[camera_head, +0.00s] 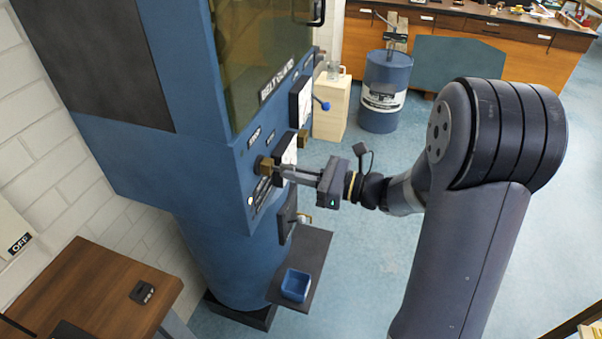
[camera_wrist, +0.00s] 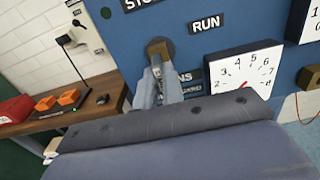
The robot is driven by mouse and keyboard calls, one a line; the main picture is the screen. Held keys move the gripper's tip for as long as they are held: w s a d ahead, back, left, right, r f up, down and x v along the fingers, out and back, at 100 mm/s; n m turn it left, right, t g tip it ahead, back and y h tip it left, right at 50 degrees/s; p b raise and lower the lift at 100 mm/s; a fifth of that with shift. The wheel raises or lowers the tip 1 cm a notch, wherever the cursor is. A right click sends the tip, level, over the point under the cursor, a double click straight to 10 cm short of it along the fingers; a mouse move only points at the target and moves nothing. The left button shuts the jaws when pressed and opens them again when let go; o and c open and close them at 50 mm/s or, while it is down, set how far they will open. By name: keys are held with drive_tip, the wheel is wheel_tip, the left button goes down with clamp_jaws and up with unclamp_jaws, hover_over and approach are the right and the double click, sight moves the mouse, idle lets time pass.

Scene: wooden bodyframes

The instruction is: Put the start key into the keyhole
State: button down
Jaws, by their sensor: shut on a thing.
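The blue machine's front panel carries a brass keyhole fitting (camera_head: 264,166), which shows in the wrist view (camera_wrist: 160,47) just left of the RUN label. My gripper (camera_head: 279,172) is level with this fitting, its fingers pointing at the panel. In the wrist view my fingers (camera_wrist: 157,76) are shut on the start key (camera_wrist: 157,64), a small grey piece between their tips. The key lines up with the brass fitting and appears to meet it. My fingers hide most of the key, so I cannot tell how far it is inside.
A white dial (camera_wrist: 243,71) sits right of my gripper on the panel. A blue-knobbed lever (camera_head: 321,104) juts out farther along. Below are a shelf with a blue bin (camera_head: 296,285) and, at left, a wooden table (camera_head: 95,295).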

drive_tip(key=shift+x, duration=0.85)
drive_tip(key=c, duration=1.5)
unclamp_jaws()
drive_tip(key=shift+o, duration=0.2)
drive_tip(key=b+v, duration=0.2)
drive_tip(key=v, duration=0.8)
drive_tip(key=shift+d, duration=0.35)
drive_tip(key=shift+s+a, duration=0.1)
drive_tip(key=shift+a, duration=0.05)
drive_tip(key=p+x, duration=0.2)
drive_tip(key=x, duration=0.8)
drive_tip(key=shift+a, duration=0.2)
drive_tip(key=shift+d, duration=0.25)
drive_tip(key=shift+d, duration=0.1)
